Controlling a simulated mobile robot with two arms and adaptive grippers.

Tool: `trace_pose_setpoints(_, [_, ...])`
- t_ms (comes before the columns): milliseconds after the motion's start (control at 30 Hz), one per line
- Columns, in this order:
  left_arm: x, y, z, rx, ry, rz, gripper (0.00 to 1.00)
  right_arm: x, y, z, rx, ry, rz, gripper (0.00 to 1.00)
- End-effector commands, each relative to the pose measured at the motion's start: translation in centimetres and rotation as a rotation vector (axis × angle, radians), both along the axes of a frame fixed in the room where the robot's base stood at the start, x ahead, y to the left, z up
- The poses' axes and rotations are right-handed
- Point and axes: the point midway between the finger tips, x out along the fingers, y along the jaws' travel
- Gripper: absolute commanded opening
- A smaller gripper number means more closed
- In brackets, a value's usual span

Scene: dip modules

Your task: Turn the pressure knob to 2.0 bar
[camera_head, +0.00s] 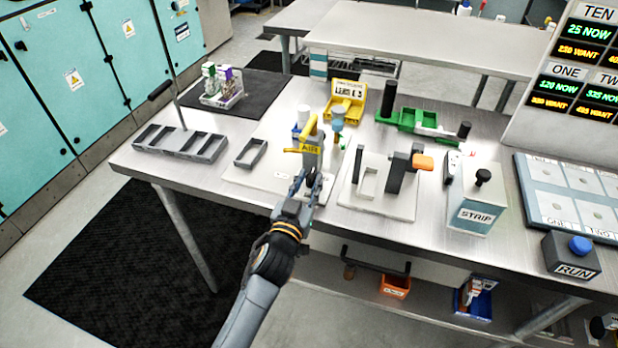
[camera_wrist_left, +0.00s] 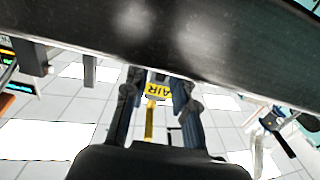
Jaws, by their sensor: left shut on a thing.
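My left gripper (camera_head: 305,184) is at the front of this unit, just below the label, shut on what looks like the pressure knob. The fingers hide the knob, and I cannot read a pressure value. In the left wrist view the AIR label (camera_wrist_left: 158,91) shows upside down between the fingers of my left gripper (camera_wrist_left: 157,104). My right gripper is not in view.
A grey divided tray (camera_head: 180,143) and a small grey frame (camera_head: 251,152) lie to the left. A fixture with an orange handle (camera_head: 422,161), a STRIP box (camera_head: 478,205) and a RUN button box (camera_head: 571,256) stand to the right. A yellow holder (camera_head: 345,104) is behind.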

Motion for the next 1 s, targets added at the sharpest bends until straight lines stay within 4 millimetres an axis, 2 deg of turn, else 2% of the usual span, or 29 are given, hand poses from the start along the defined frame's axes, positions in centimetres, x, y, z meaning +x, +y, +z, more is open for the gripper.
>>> trace_pose_setpoints(33, [0.1, 0.2, 0.5, 0.009, 0.001, -0.027, 0.0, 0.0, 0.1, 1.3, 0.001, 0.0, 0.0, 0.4])
trace_pose_setpoints(200, [0.3, 0.7, 0.7, 0.013, 0.001, -0.148, 0.0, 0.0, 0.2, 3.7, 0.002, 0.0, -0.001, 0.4])
trace_pose_setpoints(400, [0.6, 1.3, 0.3, 0.014, 0.001, -0.329, 0.0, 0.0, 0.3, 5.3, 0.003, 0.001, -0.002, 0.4])
trace_pose_setpoints(567, [0.9, 1.6, 0.0, 0.013, -0.001, -0.471, 0.0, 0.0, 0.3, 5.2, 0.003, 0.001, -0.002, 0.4])
trace_pose_setpoints(1000, [1.5, 1.8, -0.2, 0.005, 0.0, -0.747, 0.0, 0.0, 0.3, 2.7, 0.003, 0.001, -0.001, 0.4])
